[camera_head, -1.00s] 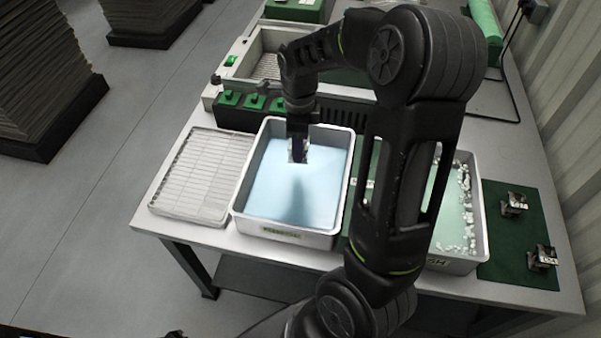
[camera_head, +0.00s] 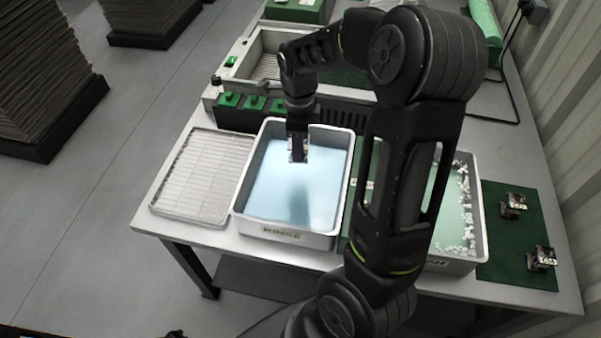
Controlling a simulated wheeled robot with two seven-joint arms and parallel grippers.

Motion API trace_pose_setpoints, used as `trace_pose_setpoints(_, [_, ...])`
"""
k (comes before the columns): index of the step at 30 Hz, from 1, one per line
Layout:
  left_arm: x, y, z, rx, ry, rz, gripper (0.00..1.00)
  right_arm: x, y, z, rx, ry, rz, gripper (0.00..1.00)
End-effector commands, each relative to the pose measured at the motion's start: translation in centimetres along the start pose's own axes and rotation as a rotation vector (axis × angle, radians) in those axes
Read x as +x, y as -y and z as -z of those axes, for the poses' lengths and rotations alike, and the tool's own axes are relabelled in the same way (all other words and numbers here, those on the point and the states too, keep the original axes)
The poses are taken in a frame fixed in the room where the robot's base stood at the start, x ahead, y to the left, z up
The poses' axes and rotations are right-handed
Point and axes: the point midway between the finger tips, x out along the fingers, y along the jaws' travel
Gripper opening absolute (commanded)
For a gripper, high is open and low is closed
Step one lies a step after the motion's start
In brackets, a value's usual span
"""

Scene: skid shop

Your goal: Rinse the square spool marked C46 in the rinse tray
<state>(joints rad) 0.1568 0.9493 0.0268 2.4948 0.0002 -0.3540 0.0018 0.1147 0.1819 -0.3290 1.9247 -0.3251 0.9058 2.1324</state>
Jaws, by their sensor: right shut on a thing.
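The rinse tray (camera_head: 284,236) is a grey tub of pale blue liquid on the table, with a label on its front wall. My right gripper (camera_head: 298,153) points down over the tray's far half. It is shut on a small metallic square spool (camera_head: 299,157), mostly hidden by the fingers. I cannot read its mark, and I cannot tell whether it touches the liquid. My left gripper is not in view.
A wire rack (camera_head: 203,174) lies left of the rinse tray. A second tub (camera_head: 481,225) with greenish liquid and white foam stands right, partly behind my arm. Two metallic spools (camera_head: 541,258) (camera_head: 513,206) sit on a green mat (camera_head: 520,233). Green-topped blocks (camera_head: 254,103) stand behind the tray.

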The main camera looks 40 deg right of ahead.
Motion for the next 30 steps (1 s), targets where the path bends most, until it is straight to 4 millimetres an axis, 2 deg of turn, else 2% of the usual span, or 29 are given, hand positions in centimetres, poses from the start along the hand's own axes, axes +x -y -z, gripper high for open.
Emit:
trace_pose_setpoints(3, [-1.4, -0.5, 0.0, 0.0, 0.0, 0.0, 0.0, -1.7, 0.1, 0.0, 0.0, 0.001, 0.002, 0.05])
trace_pose_setpoints(9, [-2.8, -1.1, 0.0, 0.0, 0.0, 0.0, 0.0, -3.5, 0.1, 0.0, 0.0, 0.001, 0.001, 0.05])
trace_pose_setpoints(23, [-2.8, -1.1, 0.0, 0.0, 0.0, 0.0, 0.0, -3.6, 0.0, -0.2, -0.004, 0.002, 0.002, 0.05])
trace_pose_setpoints(30, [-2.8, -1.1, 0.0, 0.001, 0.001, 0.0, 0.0, -3.4, -0.7, -2.3, -0.057, 0.001, -0.003, 0.05])
